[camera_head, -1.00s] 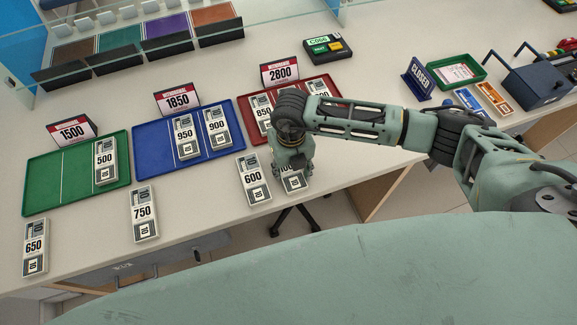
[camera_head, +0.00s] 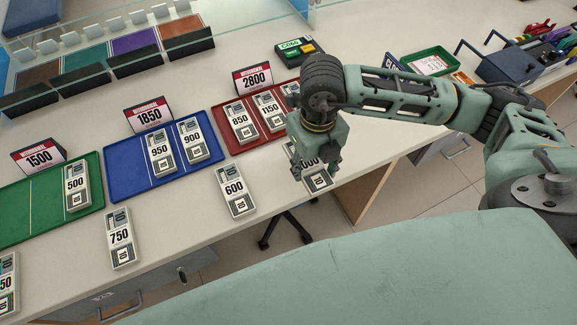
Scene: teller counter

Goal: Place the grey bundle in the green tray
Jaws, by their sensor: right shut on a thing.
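My right gripper (camera_head: 308,168) is shut on a grey-and-white bundle (camera_head: 319,182) near the counter's front edge. The fingers hide part of its number, which ends in zeros. I cannot tell how high the bundle is above the counter. The green tray (camera_head: 14,206) lies at the far left by the 1500 sign (camera_head: 40,157). It has thin divider lines, and a bundle marked 500 (camera_head: 77,186) lies in its right compartment; the rest of it is bare. The held bundle is far to the right of this tray. My left gripper is not in view.
Loose bundles 600 (camera_head: 236,190), 750 (camera_head: 120,238) and one at the left edge (camera_head: 6,285) lie along the front. The blue tray (camera_head: 118,181) and red tray (camera_head: 273,133) hold bundles. A smaller green tray (camera_head: 412,57) is at the back right. Glass stands behind.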

